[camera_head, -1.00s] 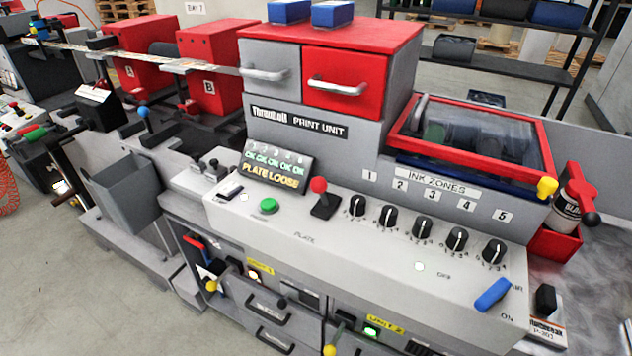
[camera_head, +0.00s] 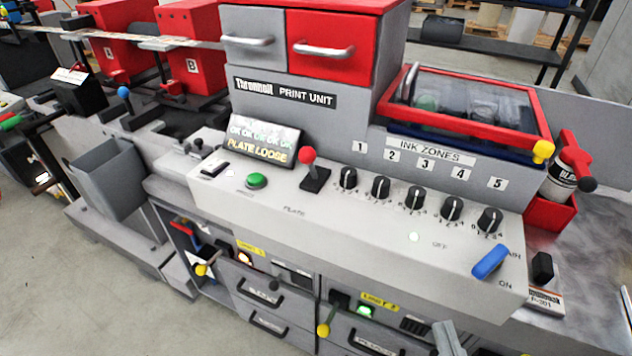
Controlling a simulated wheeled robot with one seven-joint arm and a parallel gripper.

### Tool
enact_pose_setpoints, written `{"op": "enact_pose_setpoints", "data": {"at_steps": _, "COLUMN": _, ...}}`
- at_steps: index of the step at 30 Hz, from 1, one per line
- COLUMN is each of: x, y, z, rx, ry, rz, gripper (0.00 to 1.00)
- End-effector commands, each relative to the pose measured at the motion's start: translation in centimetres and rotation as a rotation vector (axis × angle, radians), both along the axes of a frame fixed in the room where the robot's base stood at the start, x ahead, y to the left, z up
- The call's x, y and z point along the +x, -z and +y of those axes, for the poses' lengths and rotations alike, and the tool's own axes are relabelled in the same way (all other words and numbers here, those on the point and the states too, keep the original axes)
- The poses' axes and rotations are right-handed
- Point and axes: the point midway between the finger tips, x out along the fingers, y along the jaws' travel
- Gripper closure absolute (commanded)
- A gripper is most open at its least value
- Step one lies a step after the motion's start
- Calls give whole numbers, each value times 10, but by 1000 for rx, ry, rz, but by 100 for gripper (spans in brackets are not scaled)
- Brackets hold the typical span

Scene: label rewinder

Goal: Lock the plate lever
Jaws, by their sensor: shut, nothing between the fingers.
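The plate lever (camera_head: 308,168) has a red ball knob on a short stem and a black base. It stands nearly upright on the sloping grey panel (camera_head: 345,232), above and to the right of the word PLATE. The small display (camera_head: 262,142) to its left reads PLATE LOOSE in yellow, under a row of OK marks. A grey tip that looks like my gripper (camera_head: 447,338) shows at the bottom edge, right of centre. It is shut and empty, well below and to the right of the lever, touching nothing that I can see. Most of it is cut off.
A green button (camera_head: 257,181) sits left of the lever, and several black knobs (camera_head: 381,187) run to its right. A blue handle (camera_head: 490,262) is at the panel's right end. Below, yellow-knobbed levers (camera_head: 323,329) and drawer handles stick out from the front. Floor is free at lower left.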

Motion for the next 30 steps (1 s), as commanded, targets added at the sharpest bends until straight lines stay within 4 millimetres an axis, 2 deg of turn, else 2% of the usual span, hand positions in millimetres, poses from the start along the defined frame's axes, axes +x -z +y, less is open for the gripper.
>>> {"op": "enact_pose_setpoints", "data": {"at_steps": 1, "x": 13, "y": -6, "z": 8, "rx": -40, "ry": -11, "rz": -34, "gripper": 100}}
{"op": "enact_pose_setpoints", "data": {"at_steps": 6, "x": 49, "y": -28, "z": 36, "rx": -218, "ry": -43, "rz": -124, "gripper": 100}}
{"op": "enact_pose_setpoints", "data": {"at_steps": 15, "x": 91, "y": -67, "z": 91, "rx": -624, "ry": -91, "rz": -304, "gripper": 100}}
{"op": "enact_pose_setpoints", "data": {"at_steps": 22, "x": 102, "y": -79, "z": 123, "rx": -967, "ry": -120, "rz": -435, "gripper": 100}}
{"op": "enact_pose_setpoints", "data": {"at_steps": 30, "x": 98, "y": -58, "z": 141, "rx": -1297, "ry": -156, "rz": -528, "gripper": 100}}
